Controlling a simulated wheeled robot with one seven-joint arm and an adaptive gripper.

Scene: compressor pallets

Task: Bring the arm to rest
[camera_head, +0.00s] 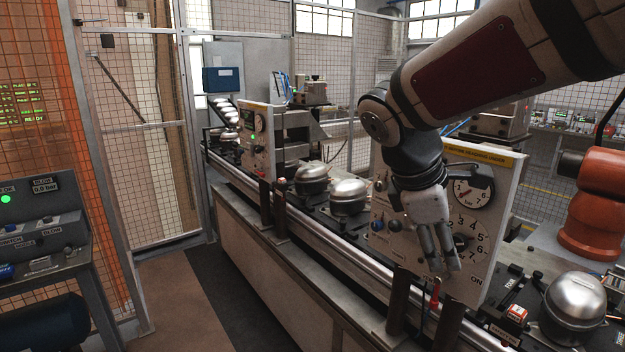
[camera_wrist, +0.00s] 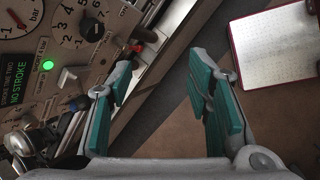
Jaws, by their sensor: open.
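My gripper (camera_head: 441,262) hangs at the end of my arm in front of a grey control panel (camera_head: 497,215) with a gauge and a numbered dial. In the wrist view my gripper (camera_wrist: 165,100) is open, its teal finger pads apart with nothing between them. Part of the panel (camera_wrist: 25,45), with a lit green lamp and a black knob, shows at the left there. A red-tipped lever (camera_head: 435,293) is just below the fingertips in the head view. Whether the fingers touch it cannot be told there; in the wrist view the red piece (camera_wrist: 137,47) is apart from the pads.
A conveyor line (camera_head: 320,250) carries silver compressors (camera_head: 349,196), one of them (camera_head: 574,305) at the near right. An orange robot arm (camera_head: 597,200) stands at the right. A console (camera_head: 40,225) is at the left. Brown floor (camera_head: 165,285) is open before the line.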

